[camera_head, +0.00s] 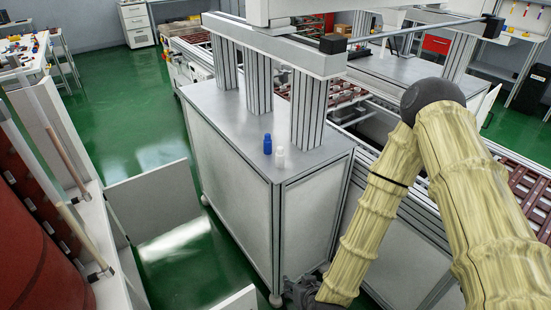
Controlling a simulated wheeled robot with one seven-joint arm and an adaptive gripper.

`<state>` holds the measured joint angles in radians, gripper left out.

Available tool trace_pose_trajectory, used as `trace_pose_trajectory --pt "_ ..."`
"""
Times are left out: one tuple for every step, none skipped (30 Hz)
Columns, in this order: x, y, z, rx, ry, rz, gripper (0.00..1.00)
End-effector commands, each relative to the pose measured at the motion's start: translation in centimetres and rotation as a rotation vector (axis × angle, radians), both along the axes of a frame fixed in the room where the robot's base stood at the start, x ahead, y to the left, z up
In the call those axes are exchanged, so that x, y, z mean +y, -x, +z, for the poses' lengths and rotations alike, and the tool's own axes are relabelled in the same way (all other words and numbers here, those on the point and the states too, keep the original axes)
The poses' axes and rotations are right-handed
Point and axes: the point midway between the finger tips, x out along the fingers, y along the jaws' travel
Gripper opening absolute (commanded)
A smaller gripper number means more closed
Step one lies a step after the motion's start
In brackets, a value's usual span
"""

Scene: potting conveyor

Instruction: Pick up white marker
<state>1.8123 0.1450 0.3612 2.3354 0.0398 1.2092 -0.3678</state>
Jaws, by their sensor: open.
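A small white upright object (280,157), perhaps the white marker, stands near the front edge of the grey cabinet top (235,130). It looks more like a short capped bottle; it is too small to be sure. A blue object (267,144) of similar shape stands just behind and left of it. My gripper (299,293) shows dark grey at the bottom edge, low in front of the cabinet and well below its top. It is apart from both objects. It is open; its fingertips are hard to make out.
Grey metal posts (308,110) rise from the cabinet top just behind and right of the small objects, carrying a beam (270,45). A conveyor (525,185) runs at the right. White panels (155,202) and a red-brown drum (35,210) stand left. Green floor (105,100) is open at back left.

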Motion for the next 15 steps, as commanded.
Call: trace_pose_trajectory --pt "2.0 -3.5 3.1 -0.119 -0.015 -0.011 0.51" --pt "3.1 -5.3 5.1 -0.19 -0.018 -0.019 0.51" --pt "4.2 -7.6 7.7 -0.281 -0.017 -0.033 0.51" --pt "4.9 -9.1 9.8 -0.345 -0.016 -0.048 0.51" --pt "5.5 -10.5 11.9 -0.407 -0.014 -0.065 0.51" --pt "6.1 -12.2 14.6 -0.483 -0.008 -0.092 0.51" --pt "6.4 -13.3 16.5 -0.534 -0.003 -0.113 0.51" --pt "6.6 -14.3 18.3 -0.58 0.004 -0.134 0.51" --pt "6.9 -15.3 20.6 -0.636 0.013 -0.163 0.51" --pt "6.9 -15.9 22.1 -0.672 0.02 -0.182 0.51" --pt "7.0 -16.5 23.5 -0.703 0.026 -0.202 0.51" --pt "7.0 -17.1 25.1 -0.738 0.034 -0.226 0.51" --pt "7.0 -17.4 26.1 -0.76 0.039 -0.24 0.51" --pt "6.9 -17.7 27.0 -0.777 0.044 -0.254 0.51" --pt "6.9 -18.0 27.9 -0.796 0.049 -0.267 0.51"
